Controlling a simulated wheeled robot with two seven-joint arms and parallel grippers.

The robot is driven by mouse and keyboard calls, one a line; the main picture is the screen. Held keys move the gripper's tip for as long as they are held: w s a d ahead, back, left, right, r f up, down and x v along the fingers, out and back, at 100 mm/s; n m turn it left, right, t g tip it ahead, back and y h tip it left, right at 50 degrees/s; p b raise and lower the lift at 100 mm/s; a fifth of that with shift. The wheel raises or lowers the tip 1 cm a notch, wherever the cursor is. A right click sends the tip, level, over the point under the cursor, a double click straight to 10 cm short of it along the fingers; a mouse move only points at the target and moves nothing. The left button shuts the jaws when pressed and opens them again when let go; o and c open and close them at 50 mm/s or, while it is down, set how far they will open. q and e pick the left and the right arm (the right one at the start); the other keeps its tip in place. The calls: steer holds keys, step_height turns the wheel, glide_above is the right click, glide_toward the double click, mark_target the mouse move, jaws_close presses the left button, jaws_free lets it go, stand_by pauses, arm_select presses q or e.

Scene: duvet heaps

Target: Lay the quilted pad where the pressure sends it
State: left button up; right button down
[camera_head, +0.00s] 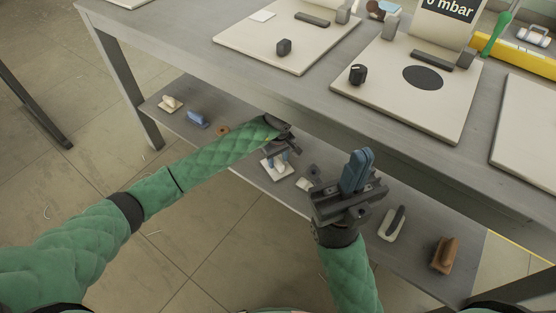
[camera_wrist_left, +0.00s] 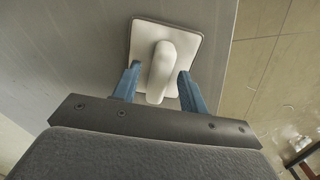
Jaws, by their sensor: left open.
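A white square pad with an upright white handle (camera_wrist_left: 161,72) lies on the lower shelf; in the head view it (camera_head: 277,172) is partly hidden by my left gripper (camera_head: 284,150). In the left wrist view my left gripper (camera_wrist_left: 156,88) is open, its blue fingers on either side of the handle with gaps. No quilting shows on this pad, and I cannot tell which object is the quilted pad. A sign reading "0 mbar" (camera_head: 447,10), cut by the top edge, stands behind a board (camera_head: 385,105) with a black disc (camera_head: 423,77). My right gripper (camera_head: 358,168) is empty, its blue fingers together.
The shelf (camera_head: 345,215) also holds a cream block (camera_head: 171,104), a blue block (camera_head: 197,119), a pad with a dark handle (camera_head: 392,224) and a brown block (camera_head: 444,255). The table edge (camera_head: 230,70) overhangs it. Another board (camera_head: 285,50) lies on the table at left.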

mark_target(278, 160)
arm_select(q)
step_height(278, 160, up, 7)
steer(key=shift+f+p, duration=0.2)
steer(key=shift+p, duration=0.2)
stand_by(0.4)
